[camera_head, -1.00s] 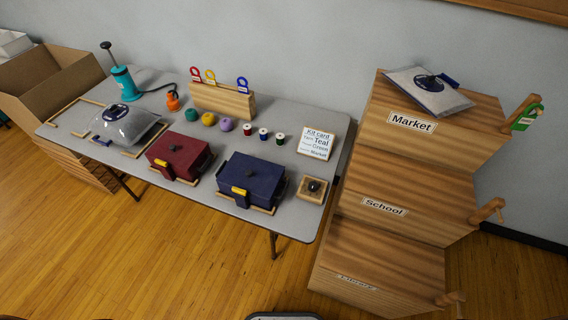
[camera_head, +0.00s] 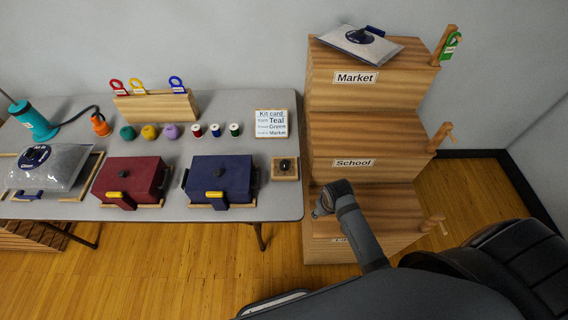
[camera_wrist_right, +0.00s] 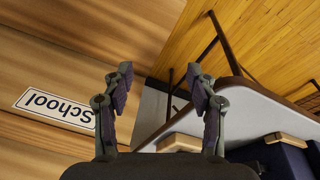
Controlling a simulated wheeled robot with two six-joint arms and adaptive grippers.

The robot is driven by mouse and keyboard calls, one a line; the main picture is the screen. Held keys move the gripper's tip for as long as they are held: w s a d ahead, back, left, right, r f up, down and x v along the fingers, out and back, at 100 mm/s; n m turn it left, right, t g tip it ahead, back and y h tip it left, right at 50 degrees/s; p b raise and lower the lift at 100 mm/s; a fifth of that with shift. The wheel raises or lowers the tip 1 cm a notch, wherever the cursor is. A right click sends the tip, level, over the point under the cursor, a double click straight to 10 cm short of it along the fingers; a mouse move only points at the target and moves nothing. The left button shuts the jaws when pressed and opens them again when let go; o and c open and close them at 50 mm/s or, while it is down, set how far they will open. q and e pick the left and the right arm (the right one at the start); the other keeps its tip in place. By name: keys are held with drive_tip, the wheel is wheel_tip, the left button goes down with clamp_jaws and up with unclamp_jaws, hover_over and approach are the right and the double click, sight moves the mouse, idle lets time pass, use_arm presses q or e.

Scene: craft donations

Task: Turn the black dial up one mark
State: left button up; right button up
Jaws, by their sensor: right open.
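The black dial (camera_head: 284,164) sits on a small square wooden base (camera_head: 285,175) near the right end of the grey table, just right of the navy box. Its marks are too small to read. My right arm reaches in from the lower right in the head view, in front of the shelves and right of the table. My right gripper (camera_wrist_right: 160,82) is open and empty in the wrist view, with its fingers apart, near the table corner and the School shelf. It is apart from the dial. My left gripper is not in view.
The navy box (camera_head: 221,178) and red box (camera_head: 130,180) stand on the table (camera_head: 245,206). A kit card (camera_head: 270,124) stands behind the dial. The stepped wooden shelves (camera_head: 365,135) rise close to the table's right edge, with pegs on their right side.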

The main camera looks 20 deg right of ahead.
drive_tip(key=w+a+r+n+g, duration=0.1)
drive_tip(key=w+a+r, duration=0.15)
drive_tip(key=w, duration=0.35)
drive_tip(key=w+a+r+n, duration=0.1)
drive_tip(key=w+r, duration=0.2)
drive_tip(key=w, duration=0.3)
wheel_tip(320, 180, up, 9)
drive_tip(key=n+g, duration=0.1)
drive_tip(key=n, duration=0.1)
hover_over(284, 164)
drive_tip(key=shift+y, duration=0.4)
wheel_tip(284, 164, down, 10)
drive_tip(key=shift+w+d+f+b, duration=0.1)
drive_tip(key=shift+f+b, duration=0.1)
drive_tip(key=shift+b, duration=0.15)
drive_tip(key=shift+c, duration=0.4)
drive_tip(key=c, duration=1.1)
drive_tip(key=shift+r, duration=0.1)
